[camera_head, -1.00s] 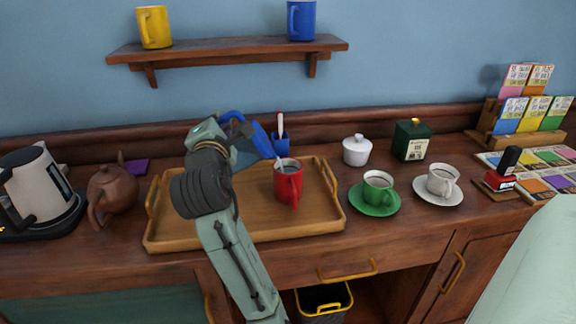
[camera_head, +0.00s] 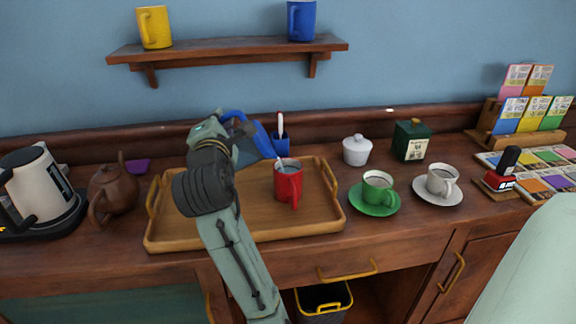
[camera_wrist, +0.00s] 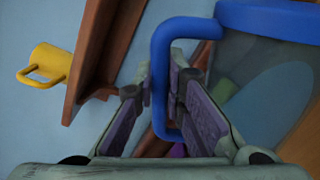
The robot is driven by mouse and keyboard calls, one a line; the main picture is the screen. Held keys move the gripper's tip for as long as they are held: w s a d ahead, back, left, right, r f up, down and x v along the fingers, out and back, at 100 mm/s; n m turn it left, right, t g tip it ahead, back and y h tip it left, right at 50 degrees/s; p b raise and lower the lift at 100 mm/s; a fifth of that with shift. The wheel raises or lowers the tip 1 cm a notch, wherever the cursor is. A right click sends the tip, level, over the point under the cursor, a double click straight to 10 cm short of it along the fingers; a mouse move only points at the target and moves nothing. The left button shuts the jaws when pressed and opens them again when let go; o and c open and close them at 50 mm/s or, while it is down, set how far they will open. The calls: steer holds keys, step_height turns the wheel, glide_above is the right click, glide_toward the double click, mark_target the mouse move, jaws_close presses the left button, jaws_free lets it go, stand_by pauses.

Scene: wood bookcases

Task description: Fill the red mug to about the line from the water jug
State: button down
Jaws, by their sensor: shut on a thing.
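The red mug (camera_head: 290,188) stands upright on the wooden tray in the head view. Its inside looks greyish; neither the water level nor a line can be made out. My gripper (camera_wrist: 164,88) is shut on the blue handle of the water jug (camera_wrist: 160,35), with a finger on either side of it in the wrist view. The jug has a blue rim and a see-through body. In the head view the jug (camera_head: 262,143) is tilted down to the right, its lower end just above and left of the mug's opening. My gripper hides part of it there.
Behind the mug is a blue holder (camera_head: 281,146) with a white-and-red utensil. A brown teapot (camera_head: 112,190) and kettle (camera_head: 35,185) stand left; a green cup (camera_head: 377,190) and white cup (camera_head: 442,180) stand right.

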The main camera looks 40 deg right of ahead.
steer(key=a+f+n+b, duration=0.1)
steer(key=f, duration=0.1)
steer(key=w+a+f+n+b, duration=0.1)
steer(key=n+b, duration=0.1)
steer(key=shift+w+f+b, duration=0.15)
steer(key=shift+f+b, duration=0.15)
steer(key=shift+f, duration=0.05)
steer(key=shift+w+a+r+n+p, duration=0.2)
steer(key=shift+w+a+n+p, duration=0.2)
steer(key=shift+n, duration=0.4)
steer(key=shift+r, duration=0.1)
steer(key=shift+w+a+n, duration=0.1)
steer(key=shift+a+n, duration=0.2)
steer(key=shift+n, duration=0.2)
steer(key=shift+w+a+f+n+b, duration=1.7)
steer(key=shift+a+f+n, duration=0.7)
steer(key=shift+n, duration=1.1)
steer(key=r+p, duration=0.3)
steer(key=r, duration=0.1)
steer(key=shift+d+r+p, duration=0.2)
steer(key=shift+p, duration=0.2)
